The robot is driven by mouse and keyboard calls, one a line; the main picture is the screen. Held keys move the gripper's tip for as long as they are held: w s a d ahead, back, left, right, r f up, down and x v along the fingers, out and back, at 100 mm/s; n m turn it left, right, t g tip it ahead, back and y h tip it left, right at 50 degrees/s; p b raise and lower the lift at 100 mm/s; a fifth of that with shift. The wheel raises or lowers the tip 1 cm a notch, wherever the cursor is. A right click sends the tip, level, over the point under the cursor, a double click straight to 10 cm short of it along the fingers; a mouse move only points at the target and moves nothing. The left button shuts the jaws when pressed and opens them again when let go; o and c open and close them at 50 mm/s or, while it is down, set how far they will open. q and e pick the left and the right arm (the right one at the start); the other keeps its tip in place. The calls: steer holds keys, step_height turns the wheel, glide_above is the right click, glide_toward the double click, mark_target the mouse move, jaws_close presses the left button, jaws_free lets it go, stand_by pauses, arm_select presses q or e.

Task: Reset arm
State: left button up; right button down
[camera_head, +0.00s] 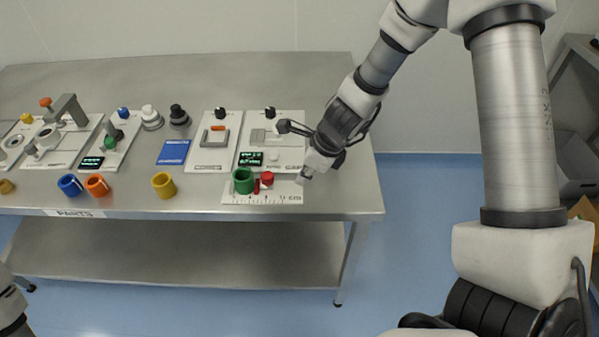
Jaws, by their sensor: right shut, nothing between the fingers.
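My right arm comes in from the upper right. Its gripper (304,176) points down and to the left above the right end of the steel table (340,200). The gripper is shut and empty. It is to the right of a green ring-shaped part (243,181) and a red part (267,179), which stand on a white ruler plate (285,197). My left gripper is not in view; a piece of my own body shows at the lower left edge.
Blue (70,185), orange (96,185) and yellow (163,185) rings lie near the front edge. A blue card (173,152) lies behind.

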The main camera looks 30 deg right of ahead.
steer(key=p+v, duration=0.7)
steer(key=v, duration=0.1)
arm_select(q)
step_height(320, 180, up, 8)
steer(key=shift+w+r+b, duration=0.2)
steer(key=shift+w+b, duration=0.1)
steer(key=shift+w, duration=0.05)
arm_select(e)
steer(key=s+a+f+n+g+h, duration=0.1)
steer(key=s+a+f+n, duration=0.1)
steer(key=s+f+n, duration=0.7)
steer(key=s+a+f+n+g+h, duration=0.2)
steer(key=s+f+n, duration=0.7)
steer(key=n, duration=0.8)
steer(key=shift+s+a+f+n, duration=0.3)
steer(key=shift+s+a+n, duration=0.1)
steer(key=shift+s, duration=0.7)
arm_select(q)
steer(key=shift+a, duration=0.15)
